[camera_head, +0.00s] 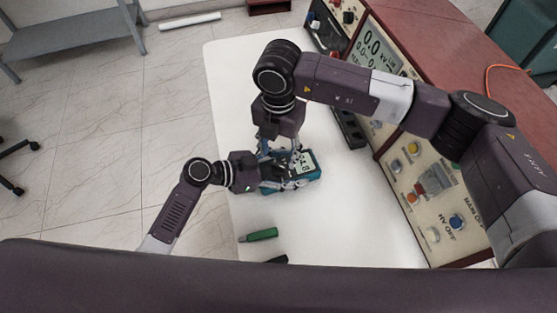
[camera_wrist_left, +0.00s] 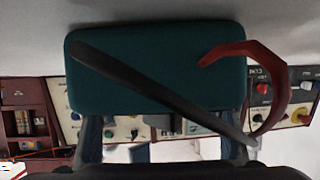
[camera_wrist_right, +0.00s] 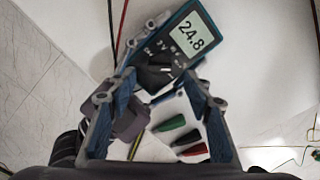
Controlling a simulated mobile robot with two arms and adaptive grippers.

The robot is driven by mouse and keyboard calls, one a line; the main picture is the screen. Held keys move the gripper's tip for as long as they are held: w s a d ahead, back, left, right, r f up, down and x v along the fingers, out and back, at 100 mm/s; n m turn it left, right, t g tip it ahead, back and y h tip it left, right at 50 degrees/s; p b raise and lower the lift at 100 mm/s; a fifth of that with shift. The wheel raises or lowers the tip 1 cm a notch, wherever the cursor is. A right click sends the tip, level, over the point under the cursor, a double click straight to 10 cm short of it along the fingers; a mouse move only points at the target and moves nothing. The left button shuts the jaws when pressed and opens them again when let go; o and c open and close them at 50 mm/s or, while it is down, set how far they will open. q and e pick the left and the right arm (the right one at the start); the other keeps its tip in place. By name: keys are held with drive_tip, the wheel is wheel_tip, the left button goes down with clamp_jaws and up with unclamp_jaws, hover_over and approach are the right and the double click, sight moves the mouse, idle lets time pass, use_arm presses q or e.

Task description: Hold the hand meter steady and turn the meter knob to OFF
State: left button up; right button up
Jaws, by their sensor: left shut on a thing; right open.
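The hand meter (camera_head: 307,168) is a teal box with a lit display, on the white table in the head view. In the right wrist view the meter (camera_wrist_right: 190,35) reads 24.8, with a dark round knob (camera_wrist_right: 154,73) below the display. My left gripper (camera_head: 268,174) is shut on the meter from the left; the left wrist view shows the meter's teal back (camera_wrist_left: 150,95) close up. My right gripper (camera_wrist_right: 163,85) is open above the meter, its two fingers on either side of the knob. I cannot tell whether they touch it. In the head view my right gripper (camera_head: 280,150) partly hides the meter.
A large control panel (camera_head: 420,175) with buttons and a display stands along the table's right side. A green probe (camera_head: 260,235) lies on the white table (camera_head: 350,225) near its front. The right wrist view also shows a red probe (camera_wrist_right: 193,149) and cables.

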sight(278, 166)
drive_tip(key=shift+f, duration=2.25)
drive_tip(key=c, duration=1.1)
drive_tip(key=shift+c, duration=0.2)
